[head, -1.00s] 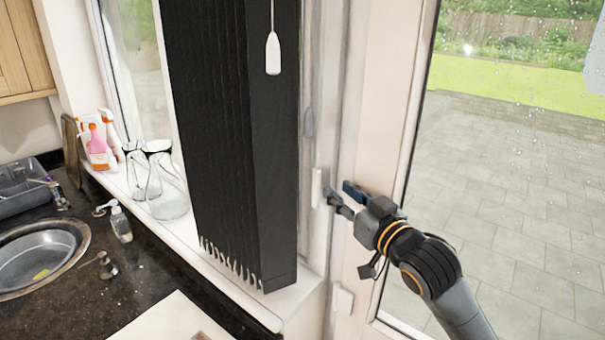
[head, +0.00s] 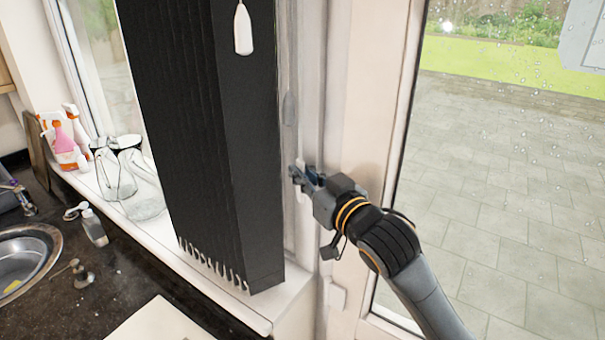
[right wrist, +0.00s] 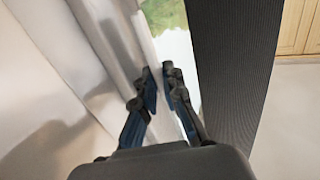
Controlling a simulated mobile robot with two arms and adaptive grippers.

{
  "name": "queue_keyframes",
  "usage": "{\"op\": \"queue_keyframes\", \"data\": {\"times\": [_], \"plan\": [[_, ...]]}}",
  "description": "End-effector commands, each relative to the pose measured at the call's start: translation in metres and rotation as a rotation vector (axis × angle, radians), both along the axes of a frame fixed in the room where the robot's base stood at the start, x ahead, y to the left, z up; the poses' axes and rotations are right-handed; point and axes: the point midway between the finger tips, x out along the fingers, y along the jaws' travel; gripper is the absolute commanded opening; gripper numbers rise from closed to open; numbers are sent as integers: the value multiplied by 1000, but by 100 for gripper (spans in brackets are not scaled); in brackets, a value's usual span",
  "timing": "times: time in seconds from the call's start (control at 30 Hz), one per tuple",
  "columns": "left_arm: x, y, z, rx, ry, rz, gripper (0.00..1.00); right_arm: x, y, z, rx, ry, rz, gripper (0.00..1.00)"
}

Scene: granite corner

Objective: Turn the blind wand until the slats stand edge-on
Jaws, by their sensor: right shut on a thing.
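The blind's black vertical slats (head: 195,150) hang bunched together at the window, with their lower ends just above the sill. A slim white piece, which appears to be the lower end of the blind wand (head: 303,200), stands upright beside the window frame, right of the slats. My right gripper (head: 300,178) is shut on it from the right, its fingers partly hiding it. In the right wrist view the fingertips (right wrist: 160,85) stand close together; what lies between them is unclear. My left gripper is not in view.
A white cord pull (head: 243,32) hangs before the slats. Glass jars (head: 130,190) and spray bottles (head: 65,140) stand on the sill at left. A soap bottle (head: 95,228) and sink (head: 25,262) are on the dark counter. A glazed door is at right.

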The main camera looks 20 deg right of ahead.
Motion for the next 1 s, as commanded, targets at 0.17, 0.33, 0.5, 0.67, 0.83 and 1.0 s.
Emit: {"op": "queue_keyframes", "data": {"times": [0.17, 0.33, 0.5, 0.67, 0.83, 1.0], "plan": [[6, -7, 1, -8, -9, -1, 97, -2, 3, 2, 2, -7, 9, 0], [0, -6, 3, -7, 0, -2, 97, -2, 2, 3, -3, -6, 39, 0], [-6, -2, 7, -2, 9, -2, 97, -1, 0, 3, -6, -5, 140, 0], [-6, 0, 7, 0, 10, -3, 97, 0, -1, 1, -8, -6, 240, 0], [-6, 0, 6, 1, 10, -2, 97, 0, -1, 1, -4, -6, 311, 0], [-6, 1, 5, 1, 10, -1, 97, 0, -2, 3, 3, -7, 334, 0]]}}
